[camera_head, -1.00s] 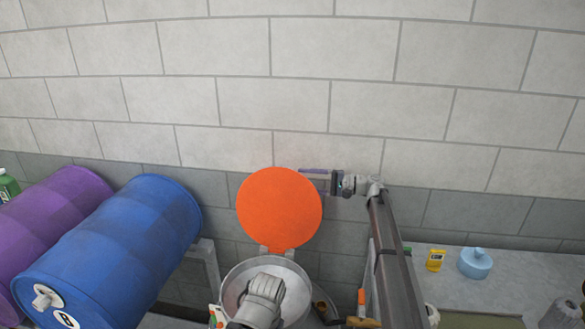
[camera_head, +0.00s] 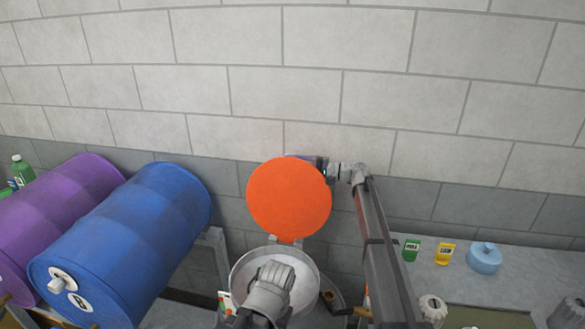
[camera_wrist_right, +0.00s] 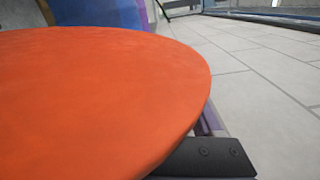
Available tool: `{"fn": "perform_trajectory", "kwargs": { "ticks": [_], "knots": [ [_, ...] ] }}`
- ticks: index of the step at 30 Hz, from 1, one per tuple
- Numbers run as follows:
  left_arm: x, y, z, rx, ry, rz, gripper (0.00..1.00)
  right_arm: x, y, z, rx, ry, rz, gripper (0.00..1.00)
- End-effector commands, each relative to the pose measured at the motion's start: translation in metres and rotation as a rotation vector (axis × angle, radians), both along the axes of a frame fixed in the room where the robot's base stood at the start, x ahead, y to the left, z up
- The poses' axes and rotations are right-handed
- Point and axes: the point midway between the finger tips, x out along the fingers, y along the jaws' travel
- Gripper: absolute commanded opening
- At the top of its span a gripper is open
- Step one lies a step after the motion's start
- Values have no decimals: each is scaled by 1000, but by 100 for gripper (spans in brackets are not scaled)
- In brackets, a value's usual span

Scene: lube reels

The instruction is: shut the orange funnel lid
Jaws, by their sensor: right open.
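The orange funnel lid (camera_head: 289,199) is a round disc standing up at the back of the metal funnel (camera_head: 239,274), so the funnel's mouth is uncovered. My right gripper (camera_head: 314,165) is at the lid's upper right edge, with its fingers partly hidden behind the disc. In the right wrist view the lid (camera_wrist_right: 90,100) fills the left side, and a dark finger (camera_wrist_right: 205,158) shows just beyond its lower right edge. The right gripper is open; I cannot tell whether it touches the lid. My left gripper is not seen.
A blue drum (camera_head: 130,245) and a purple drum (camera_head: 60,215) lie to the left of the funnel. A grey block wall (camera_head: 330,90) stands close behind the lid. A bench (camera_head: 480,280) at right carries a light blue container (camera_head: 485,258) and small green and yellow packs.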

Motion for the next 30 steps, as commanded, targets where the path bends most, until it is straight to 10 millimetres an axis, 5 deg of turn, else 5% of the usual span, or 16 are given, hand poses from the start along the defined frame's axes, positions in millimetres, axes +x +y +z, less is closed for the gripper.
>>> {"fn": "perform_trajectory", "kwargs": {
  "ticks": [5,23,30],
  "knots": [
    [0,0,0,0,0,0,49,0,0,0,0,0,-1,68],
    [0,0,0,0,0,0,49,0,-1,0,0,0,-1,2],
    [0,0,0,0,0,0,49,0,-1,0,-1,0,-1,0]
  ]
}}
